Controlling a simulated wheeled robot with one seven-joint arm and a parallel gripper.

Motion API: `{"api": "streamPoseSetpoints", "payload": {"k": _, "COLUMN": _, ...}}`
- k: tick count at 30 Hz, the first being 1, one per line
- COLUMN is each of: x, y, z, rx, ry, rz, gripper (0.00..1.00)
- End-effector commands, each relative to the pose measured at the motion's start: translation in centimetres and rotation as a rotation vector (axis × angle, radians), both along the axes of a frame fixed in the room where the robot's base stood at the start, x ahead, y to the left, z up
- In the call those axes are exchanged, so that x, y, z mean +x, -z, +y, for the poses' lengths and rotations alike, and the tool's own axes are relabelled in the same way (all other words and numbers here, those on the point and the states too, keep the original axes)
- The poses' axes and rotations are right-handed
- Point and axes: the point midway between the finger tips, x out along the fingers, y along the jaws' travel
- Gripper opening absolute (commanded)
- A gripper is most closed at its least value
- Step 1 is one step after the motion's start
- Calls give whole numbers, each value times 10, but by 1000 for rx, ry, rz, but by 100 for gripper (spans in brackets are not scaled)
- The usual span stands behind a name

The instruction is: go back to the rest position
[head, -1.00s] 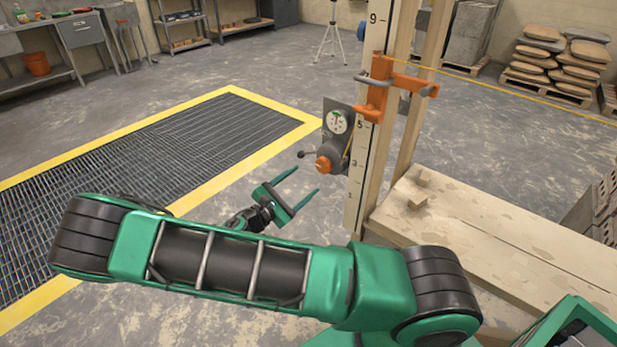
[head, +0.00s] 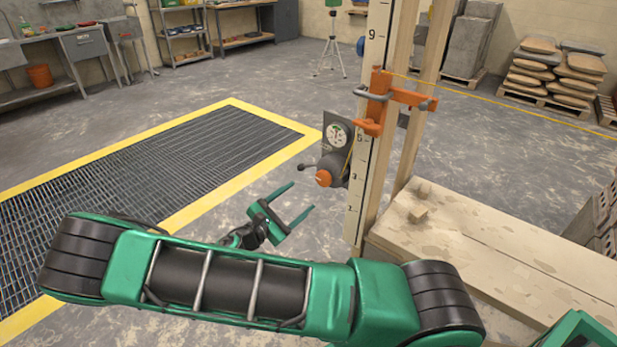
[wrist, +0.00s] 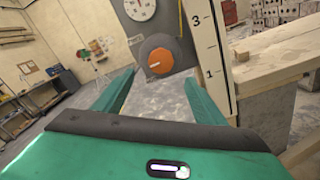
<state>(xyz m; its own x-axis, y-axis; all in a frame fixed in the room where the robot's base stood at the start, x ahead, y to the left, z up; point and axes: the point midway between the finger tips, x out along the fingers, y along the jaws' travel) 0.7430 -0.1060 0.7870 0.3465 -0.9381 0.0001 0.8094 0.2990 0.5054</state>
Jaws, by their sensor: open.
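My gripper (head: 303,201) is open and empty, low in front of the post in the head view. Its two green fingers (wrist: 155,92) reach forward in the wrist view with nothing between them. An orange knob (head: 324,178) on a grey plate with a round dial (head: 337,134) is fixed beside the numbered post (head: 364,150), just above and beyond my fingertips. The knob also shows in the wrist view (wrist: 160,61), with a pale mark lying about level across it. My fingers look apart from the knob.
An orange clamp (head: 376,97) grips the post above the dial. A wooden bench (head: 480,250) stands to the right, with a small wood block (head: 417,214) on it. A yellow-edged floor grate (head: 150,165) lies to the left.

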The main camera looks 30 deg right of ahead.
Motion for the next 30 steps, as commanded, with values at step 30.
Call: {"api": "streamPoseSetpoints", "payload": {"k": 30, "x": -97, "y": -25, "z": -87, "rx": 549, "ry": 588, "rz": -234, "gripper": 65}}
